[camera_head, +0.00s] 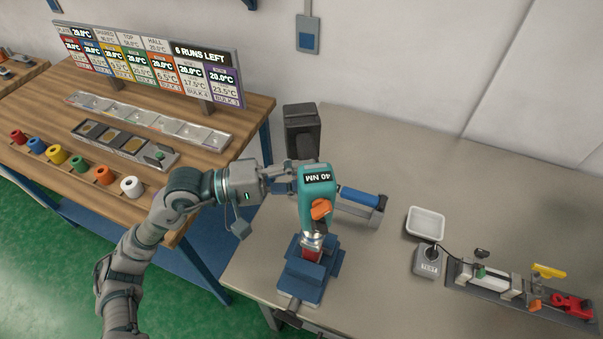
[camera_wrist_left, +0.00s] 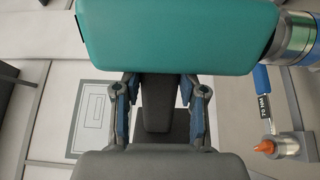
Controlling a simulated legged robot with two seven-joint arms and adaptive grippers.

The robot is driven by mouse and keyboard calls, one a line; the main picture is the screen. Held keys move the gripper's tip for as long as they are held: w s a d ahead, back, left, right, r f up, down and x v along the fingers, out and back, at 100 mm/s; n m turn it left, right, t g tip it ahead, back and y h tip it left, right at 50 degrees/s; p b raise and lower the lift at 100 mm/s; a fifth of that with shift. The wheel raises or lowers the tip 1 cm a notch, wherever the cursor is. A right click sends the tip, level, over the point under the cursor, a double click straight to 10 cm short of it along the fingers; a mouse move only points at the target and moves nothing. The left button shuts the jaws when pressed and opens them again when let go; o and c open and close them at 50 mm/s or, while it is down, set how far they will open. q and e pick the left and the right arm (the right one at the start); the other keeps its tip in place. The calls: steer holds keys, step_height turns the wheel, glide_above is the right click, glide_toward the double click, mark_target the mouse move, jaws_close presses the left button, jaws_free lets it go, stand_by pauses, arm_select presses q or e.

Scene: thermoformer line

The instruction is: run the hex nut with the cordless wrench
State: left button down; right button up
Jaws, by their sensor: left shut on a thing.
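I cannot tell whether nose and piece touch. No hex nut can be made out. In the left wrist view the teal wrench body (camera_wrist_left: 180,37) fills the top, with my left gripper's fingers (camera_wrist_left: 160,105) on either side of its dark grip. My right gripper is not in view.
A blue-handled tool (camera_head: 359,197) lies in a grey holder behind the wrench. A white tray (camera_head: 426,222), a small grey box (camera_head: 427,261) and a rail of clamps (camera_head: 497,281) stand on the right. A black box (camera_head: 302,130) stands behind. The back right bench is clear.

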arm_select(q)
steer(key=shift+f+b, duration=0.2)
steer(key=shift+b, duration=0.3)
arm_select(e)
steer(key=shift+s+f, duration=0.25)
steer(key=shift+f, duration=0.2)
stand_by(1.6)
arm_select(q)
steer(key=shift+r, duration=0.1)
